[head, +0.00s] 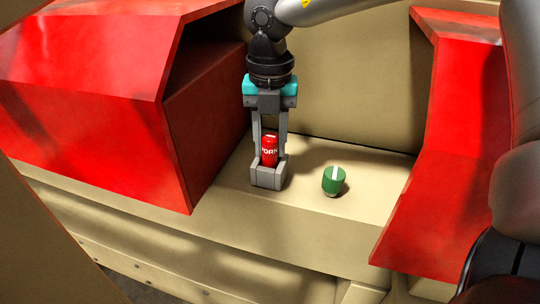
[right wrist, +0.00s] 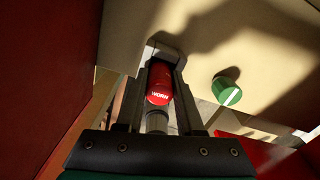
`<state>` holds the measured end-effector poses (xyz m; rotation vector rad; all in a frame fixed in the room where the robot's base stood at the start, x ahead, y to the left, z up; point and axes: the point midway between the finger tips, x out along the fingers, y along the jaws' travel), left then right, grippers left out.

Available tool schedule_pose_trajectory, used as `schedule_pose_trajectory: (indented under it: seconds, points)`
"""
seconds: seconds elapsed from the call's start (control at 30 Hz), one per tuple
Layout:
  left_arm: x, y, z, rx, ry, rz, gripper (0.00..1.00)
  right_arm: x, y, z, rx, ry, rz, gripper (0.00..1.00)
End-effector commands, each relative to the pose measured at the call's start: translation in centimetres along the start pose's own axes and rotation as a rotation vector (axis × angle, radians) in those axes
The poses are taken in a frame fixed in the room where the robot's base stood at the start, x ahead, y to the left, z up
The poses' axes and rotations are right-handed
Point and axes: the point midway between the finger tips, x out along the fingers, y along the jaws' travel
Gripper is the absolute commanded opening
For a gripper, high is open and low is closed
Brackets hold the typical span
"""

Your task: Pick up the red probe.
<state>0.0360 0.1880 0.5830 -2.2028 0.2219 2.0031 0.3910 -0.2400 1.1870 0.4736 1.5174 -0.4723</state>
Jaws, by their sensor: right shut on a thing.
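The red probe (head: 269,150) is a small red cylinder with white lettering that reads "WORN" in the right wrist view (right wrist: 160,84). It stands about upright on the beige ledge. My right gripper (head: 268,176) points down over it, with one finger on each side, and is shut on it. In the right wrist view the fingers (right wrist: 162,60) flank the probe. The fingertips hide its lower end, so I cannot tell whether it touches the ledge or a holder. My left gripper is not in view.
A green knob (head: 334,180) with a white stripe stands on the beige ledge (head: 310,226) to the right of the probe; it also shows in the right wrist view (right wrist: 226,88). Red housings (head: 85,110) and (head: 440,150) bound the ledge at left and right. A beige wall (head: 350,90) stands behind.

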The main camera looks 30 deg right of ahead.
Motion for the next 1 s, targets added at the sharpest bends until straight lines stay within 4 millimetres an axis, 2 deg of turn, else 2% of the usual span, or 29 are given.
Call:
schedule_pose_trajectory:
  seconds: [0.03,0.2,0.77,1.0]
  points:
    - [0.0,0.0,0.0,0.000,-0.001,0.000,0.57,0.0,0.0,0.0,0.000,0.000,0.000,0.18]
    - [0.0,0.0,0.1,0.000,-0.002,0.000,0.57,0.0,0.0,0.0,0.000,-0.001,0.000,0.00]
    - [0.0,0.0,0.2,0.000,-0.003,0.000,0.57,-0.3,0.0,0.0,0.000,-0.002,0.001,0.00]
    - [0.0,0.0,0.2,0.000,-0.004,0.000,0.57,-2.4,0.1,0.1,0.001,-0.004,0.002,0.00]
